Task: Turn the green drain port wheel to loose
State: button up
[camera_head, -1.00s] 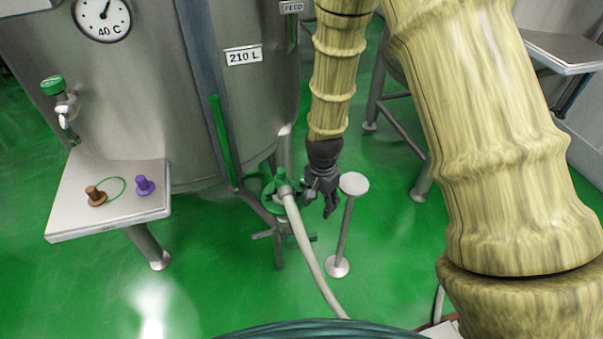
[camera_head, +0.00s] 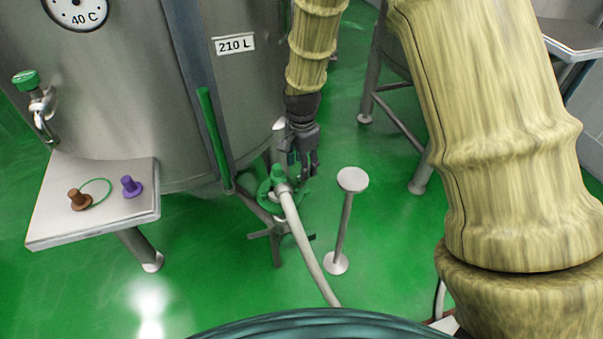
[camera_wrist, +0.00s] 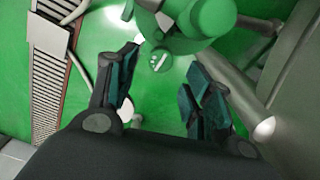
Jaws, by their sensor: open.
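The green drain port (camera_head: 266,190) is low at the foot of the steel tank, with a pale hose fitting at its front. My gripper (camera_head: 303,172) points down just to its right and partly covers it. In the wrist view the larger green body (camera_wrist: 212,18) is at the top. A small round green part with pale marks (camera_wrist: 160,61), perhaps the wheel, lies beyond and between my open fingers (camera_wrist: 163,78). The fingers look empty, and no contact with the green part can be made out.
A pale hose (camera_head: 304,240) runs from the port toward me. A round-topped steel post (camera_head: 352,180) stands close right of my gripper. The tank (camera_head: 130,110) rises behind. A steel shelf (camera_head: 60,228) with brown (camera_head: 79,199) and purple (camera_head: 131,187) knobs is at left.

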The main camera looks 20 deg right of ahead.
jog(key=shift+f, duration=2.1)
jog(key=c, duration=1)
